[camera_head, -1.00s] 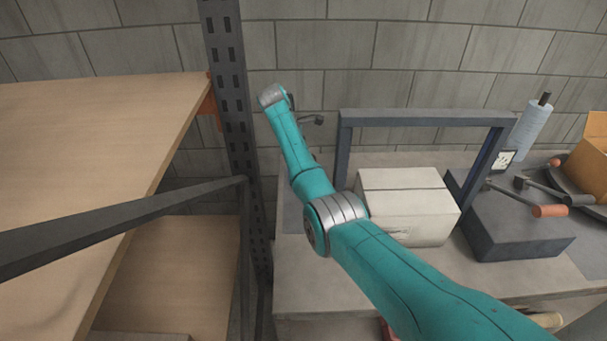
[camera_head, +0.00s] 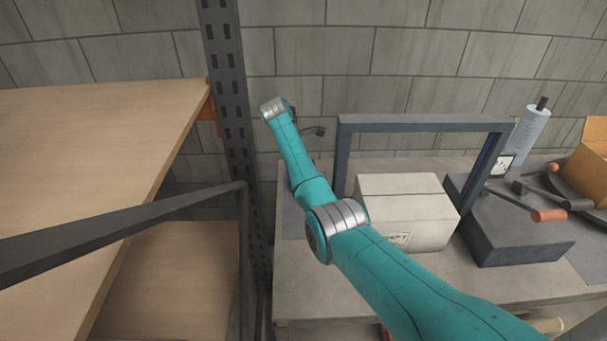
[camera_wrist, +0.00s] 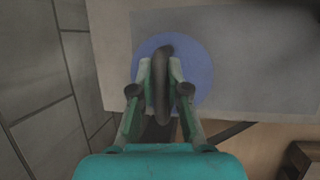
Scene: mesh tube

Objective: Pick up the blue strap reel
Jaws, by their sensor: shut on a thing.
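The blue strap reel (camera_wrist: 201,66) is a round blue disc in the wrist view, lying over a grey mat. A dark curved piece, like a handle, stands at its middle. My gripper (camera_wrist: 160,68) has its two fingers around this dark piece and is shut on it. The fingers cover part of the disc. In the head view my teal arm reaches over the left part of the workbench, and the reel and fingers cannot be made out there.
The workbench (camera_head: 300,290) carries a white carton (camera_head: 405,210) beneath a dark frame (camera_head: 425,123), right of my arm. A dark machine (camera_head: 515,235) stands further right. Wooden shelves (camera_head: 90,130) with a dark upright (camera_head: 228,110) stand close on the left. A block wall is behind.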

